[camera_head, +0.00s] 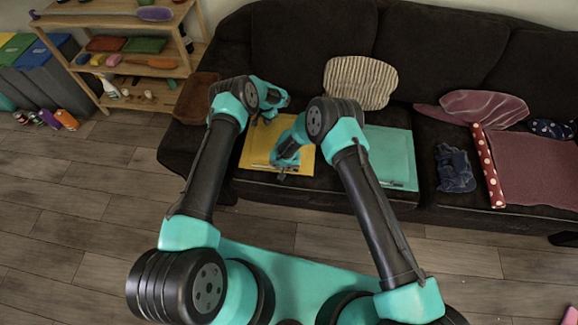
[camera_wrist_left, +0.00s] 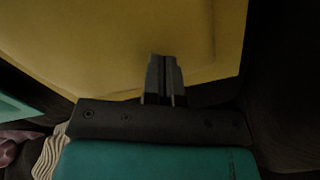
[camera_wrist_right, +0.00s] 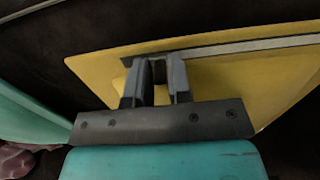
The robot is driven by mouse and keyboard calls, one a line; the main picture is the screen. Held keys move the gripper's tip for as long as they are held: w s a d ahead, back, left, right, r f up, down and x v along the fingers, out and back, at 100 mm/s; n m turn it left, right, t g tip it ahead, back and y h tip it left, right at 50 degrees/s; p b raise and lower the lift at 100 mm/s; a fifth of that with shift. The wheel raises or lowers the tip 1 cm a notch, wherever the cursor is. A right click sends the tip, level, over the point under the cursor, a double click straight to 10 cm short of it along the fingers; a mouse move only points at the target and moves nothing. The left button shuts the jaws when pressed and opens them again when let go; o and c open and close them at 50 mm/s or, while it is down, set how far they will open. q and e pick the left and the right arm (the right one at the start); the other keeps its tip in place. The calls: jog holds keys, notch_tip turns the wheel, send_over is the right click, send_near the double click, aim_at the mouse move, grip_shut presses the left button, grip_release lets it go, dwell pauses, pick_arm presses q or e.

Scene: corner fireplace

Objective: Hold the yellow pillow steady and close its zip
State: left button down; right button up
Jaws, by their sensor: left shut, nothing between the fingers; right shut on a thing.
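The yellow pillow (camera_head: 252,158) lies flat on the dark sofa seat. My left gripper (camera_head: 254,122) is at its far edge, fingers shut with nothing between them; in the left wrist view they are over the yellow cloth (camera_wrist_left: 100,45). I cannot tell whether they press on it. My right gripper (camera_head: 281,175) is at the pillow's near edge. In the right wrist view its fingers (camera_wrist_right: 156,62) are shut at the left end of the grey zip strip (camera_wrist_right: 240,46), apparently on the zip's pull, which the fingers hide.
A teal pillow (camera_head: 392,158) lies just right of the yellow one on the sofa (camera_head: 310,40). A striped pillow (camera_head: 360,82) leans on the backrest behind. Dark blue cloth (camera_head: 455,168) and reddish cloths (camera_head: 530,170) lie farther right. A wooden shelf (camera_head: 130,70) stands left.

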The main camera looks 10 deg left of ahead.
aim_at(251, 166)
grip_shut()
jog(key=shift+a, duration=0.1)
jog(key=a, duration=0.5)
jog(key=s+a, duration=0.1)
jog(key=a, duration=0.9)
jog(key=shift+s+a, duration=0.55)
jog(key=shift+a, duration=0.5)
jog(key=o, duration=0.7)
grip_release()
jog(key=shift+d, duration=0.1)
